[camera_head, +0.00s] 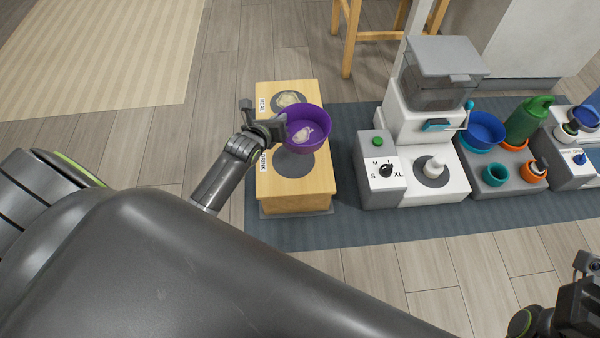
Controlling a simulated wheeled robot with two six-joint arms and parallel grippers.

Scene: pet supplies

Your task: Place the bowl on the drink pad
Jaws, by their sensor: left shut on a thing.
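A purple bowl (318,142) with a pale lump inside is in the head view, over the middle of a wooden stand (283,196). My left gripper (279,124) is shut on the bowl's left rim. The round dark drink pad (294,166) lies on the near half of the stand, beside a "DRINK" label. The bowl appears between the two pads and partly covers the drink pad's far edge. Its height above the stand is hard to tell. My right gripper (583,268) is partly in view at the lower right edge, and its fingers are unclear.
The meal pad (277,103) on the stand's far half has a pale heap on it. A white and grey dispenser (425,125) stands to the right. Beyond it are a blue bowl (484,130), a green bottle (529,118) and small cups. A wooden stool (348,45) stands behind.

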